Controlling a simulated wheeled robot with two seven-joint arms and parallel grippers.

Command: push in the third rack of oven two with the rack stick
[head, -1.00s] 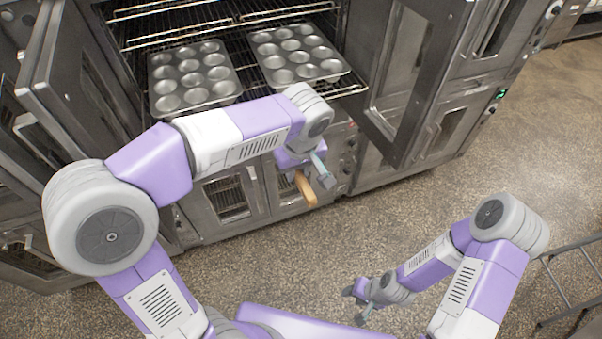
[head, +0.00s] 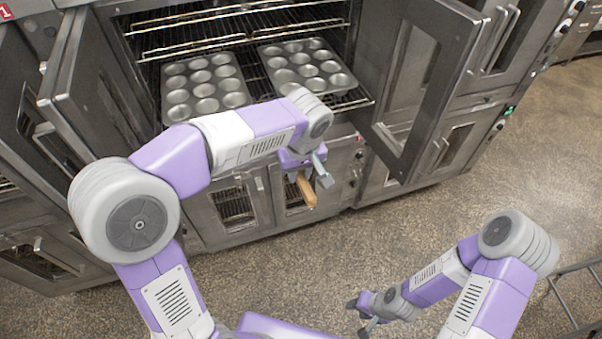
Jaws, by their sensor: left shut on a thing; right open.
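The open oven holds several wire racks. The rack (head: 352,101) bearing two muffin tins, the left tin (head: 203,88) and the right tin (head: 306,67), sticks out toward me at the front. Empty racks (head: 238,28) show above it. My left gripper (head: 312,180) is shut on the wooden rack stick (head: 306,190), in front of and below the rack, apart from it in the picture. Much of the stick is hidden. My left arm covers part of the rack's front edge. My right gripper (head: 359,314) is open and empty, low over the floor.
The oven's doors stand open, one at the left (head: 92,95) and one at the right (head: 418,75). A closed lower oven (head: 235,205) is beneath. A metal frame (head: 578,295) stands at the right edge. The speckled floor (head: 420,225) between is clear.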

